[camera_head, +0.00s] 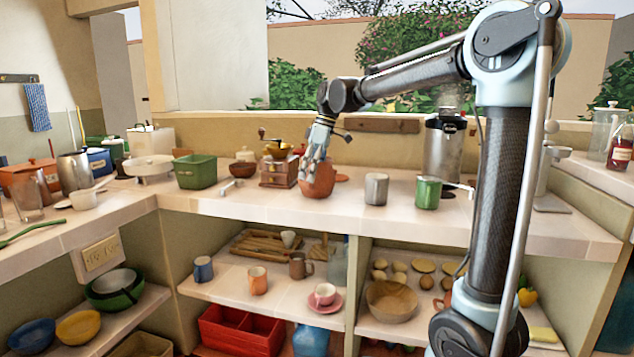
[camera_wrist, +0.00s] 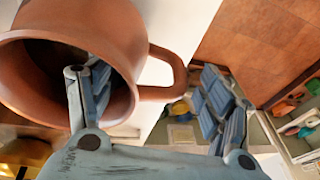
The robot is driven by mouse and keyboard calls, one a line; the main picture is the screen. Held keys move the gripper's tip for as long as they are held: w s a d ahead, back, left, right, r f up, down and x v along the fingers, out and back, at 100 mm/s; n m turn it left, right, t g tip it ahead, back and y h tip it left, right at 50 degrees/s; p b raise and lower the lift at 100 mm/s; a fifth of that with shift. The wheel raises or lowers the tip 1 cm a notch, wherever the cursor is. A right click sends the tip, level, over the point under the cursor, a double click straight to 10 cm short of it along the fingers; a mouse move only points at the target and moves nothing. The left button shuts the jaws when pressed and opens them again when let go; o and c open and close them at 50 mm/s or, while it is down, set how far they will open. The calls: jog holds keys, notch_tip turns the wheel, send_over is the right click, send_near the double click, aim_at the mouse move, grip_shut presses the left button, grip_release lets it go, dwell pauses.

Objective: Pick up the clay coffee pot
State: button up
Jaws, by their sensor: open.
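The clay coffee pot (camera_head: 318,181) is a reddish-brown pot standing on the counter. In the wrist view the pot (camera_wrist: 112,29) fills the left side, its round mouth facing the camera and its loop handle (camera_wrist: 181,75) on the right. My gripper (camera_head: 316,153) points down at the pot's top from above. In the wrist view my gripper (camera_wrist: 153,82) is open: the left finger reaches into the mouth, and the right finger is outside, right of the handle. Whether either finger touches the pot is unclear.
A coffee grinder (camera_head: 278,171) stands close left of the pot. A grey mug (camera_head: 376,189) and a green mug (camera_head: 428,193) stand to the right. A tall metal urn (camera_head: 443,150) is behind them. Some bare counter lies between pot and grey mug.

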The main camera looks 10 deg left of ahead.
grip_shut()
jog(key=shift+r, duration=5)
jog(key=c, duration=0.9)
grip_release()
grip_shut()
